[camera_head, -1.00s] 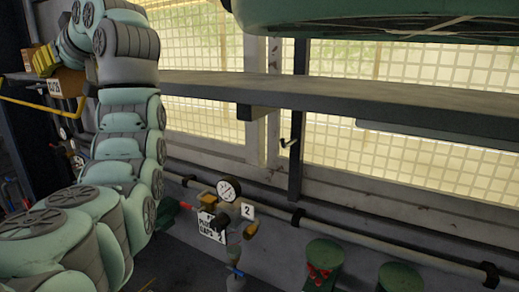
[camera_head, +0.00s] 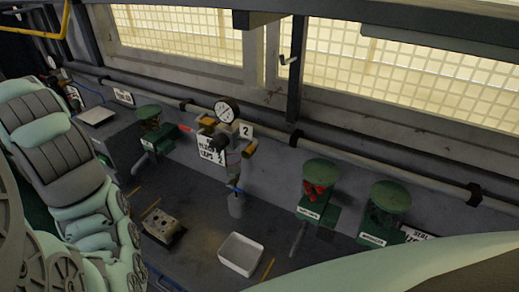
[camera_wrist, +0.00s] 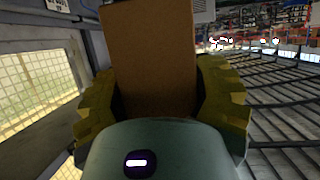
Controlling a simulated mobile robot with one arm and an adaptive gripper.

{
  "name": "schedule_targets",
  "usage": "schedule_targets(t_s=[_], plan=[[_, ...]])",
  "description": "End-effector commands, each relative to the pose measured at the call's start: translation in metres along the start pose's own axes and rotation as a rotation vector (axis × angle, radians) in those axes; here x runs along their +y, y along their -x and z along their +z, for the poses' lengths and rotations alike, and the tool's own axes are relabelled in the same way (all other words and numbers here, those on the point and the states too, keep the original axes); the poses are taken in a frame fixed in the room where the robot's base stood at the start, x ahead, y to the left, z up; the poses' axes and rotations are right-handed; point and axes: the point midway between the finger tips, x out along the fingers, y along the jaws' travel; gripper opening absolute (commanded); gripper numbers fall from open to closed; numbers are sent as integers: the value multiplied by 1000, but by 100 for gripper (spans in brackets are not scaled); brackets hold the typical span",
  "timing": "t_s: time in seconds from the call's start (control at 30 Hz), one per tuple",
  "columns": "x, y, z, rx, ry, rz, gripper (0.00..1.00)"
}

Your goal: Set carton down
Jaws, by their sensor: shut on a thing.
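The brown carton (camera_wrist: 150,62) fills the middle of the wrist view, upright in that picture. My gripper (camera_wrist: 165,95), with yellow fingers on both sides of the carton, is shut on it. The carton's lower end is hidden behind the green-grey gripper body. Neither the carton nor my gripper shows in the head view now; only links of my arm show at the left and lower right. What lies under the carton cannot be told.
In the head view, a bench (camera_head: 205,262) carries a white tray (camera_head: 241,254) and a metal block (camera_head: 163,226). A pressure gauge (camera_head: 227,110) and green-capped valves (camera_head: 321,174) stand along the wall pipe. A shelf edge (camera_head: 400,16) crosses the top. Windows show at left in the wrist view.

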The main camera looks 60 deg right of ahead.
Motion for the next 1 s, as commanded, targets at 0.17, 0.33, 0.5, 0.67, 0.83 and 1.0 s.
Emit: schedule_targets(t_s=[0.17, 0.33, 0.5, 0.67, 0.83, 1.0], plan=[[-20, -8, 27, -3, 6, 5, 17], [-30, -13, 41, -3, 4, 13, 17], [-50, -20, 64, -6, -4, 1, 17], [-74, -30, 95, -8, -6, 6, 17], [-94, -37, 121, -4, -3, 12, 17], [-109, -44, 143, -5, -7, 19, 17]])
